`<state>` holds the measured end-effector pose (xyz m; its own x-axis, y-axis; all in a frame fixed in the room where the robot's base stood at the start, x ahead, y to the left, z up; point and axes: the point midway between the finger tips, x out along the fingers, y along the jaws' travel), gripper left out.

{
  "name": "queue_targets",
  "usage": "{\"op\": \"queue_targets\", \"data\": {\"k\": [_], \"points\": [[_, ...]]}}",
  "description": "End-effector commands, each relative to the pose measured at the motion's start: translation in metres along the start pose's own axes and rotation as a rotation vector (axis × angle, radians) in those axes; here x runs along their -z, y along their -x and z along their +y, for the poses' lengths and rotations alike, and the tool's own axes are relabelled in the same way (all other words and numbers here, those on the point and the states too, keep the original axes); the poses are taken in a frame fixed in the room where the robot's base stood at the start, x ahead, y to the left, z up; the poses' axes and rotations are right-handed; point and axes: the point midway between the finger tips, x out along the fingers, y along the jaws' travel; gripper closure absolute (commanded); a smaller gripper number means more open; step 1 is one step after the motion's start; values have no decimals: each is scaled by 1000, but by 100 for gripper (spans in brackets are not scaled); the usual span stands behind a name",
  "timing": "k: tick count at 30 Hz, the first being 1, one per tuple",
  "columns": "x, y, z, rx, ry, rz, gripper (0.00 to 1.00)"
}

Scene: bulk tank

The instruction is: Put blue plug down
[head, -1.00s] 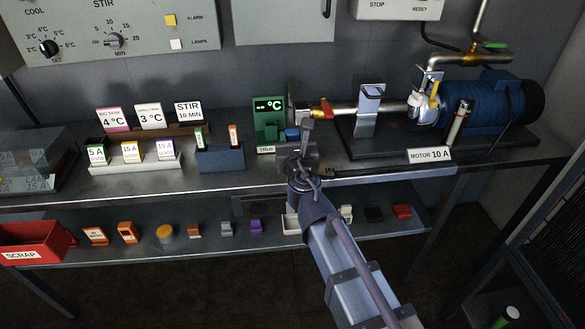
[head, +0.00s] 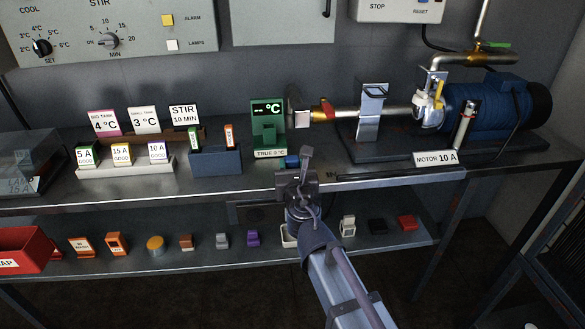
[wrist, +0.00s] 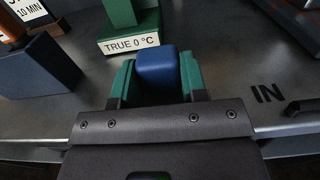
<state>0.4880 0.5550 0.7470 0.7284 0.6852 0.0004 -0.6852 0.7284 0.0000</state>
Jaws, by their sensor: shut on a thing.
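The blue plug (wrist: 157,68) is between the two green fingers of my gripper (wrist: 160,80) in the wrist view, and the fingers are shut on it. In the head view a small part of the blue plug (head: 292,161) shows at the front of the bench, beyond my gripper (head: 297,172). The gripper is low over the bench's front part, just right of the "TRUE 0 °C" label. I cannot tell whether the plug touches the bench top.
The green temperature stand (head: 267,128) is close behind the plug. A dark blue block (head: 216,161) holds small fuses to the left. The motor's dark base (head: 400,140) is to the right. Bare bench with "IN" lettering (wrist: 267,93) lies right of the gripper.

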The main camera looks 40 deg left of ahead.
Motion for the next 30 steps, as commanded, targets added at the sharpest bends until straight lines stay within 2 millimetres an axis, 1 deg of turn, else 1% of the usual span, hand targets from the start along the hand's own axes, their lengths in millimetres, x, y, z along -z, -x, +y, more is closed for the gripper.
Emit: {"op": "queue_targets", "data": {"k": [3, 6, 7, 15, 23, 26, 27, 28, 30], "points": [[6, 0, 0, 0, 0, 0, 98], [5, 1, 0, 0, 0, 0, 98], [5, 1, 0, 0, 0, 0, 59], [6, 1, 0, 0, 0, 0, 35], [3, -1, 0, 0, -1, 0, 35], [-9, -2, 0, 0, -1, 0, 35], [-16, -2, 0, 0, 0, 0, 35], [-9, 7, 0, 0, 0, 0, 35], [-8, 25, 0, -1, 0, 0, 35]]}}
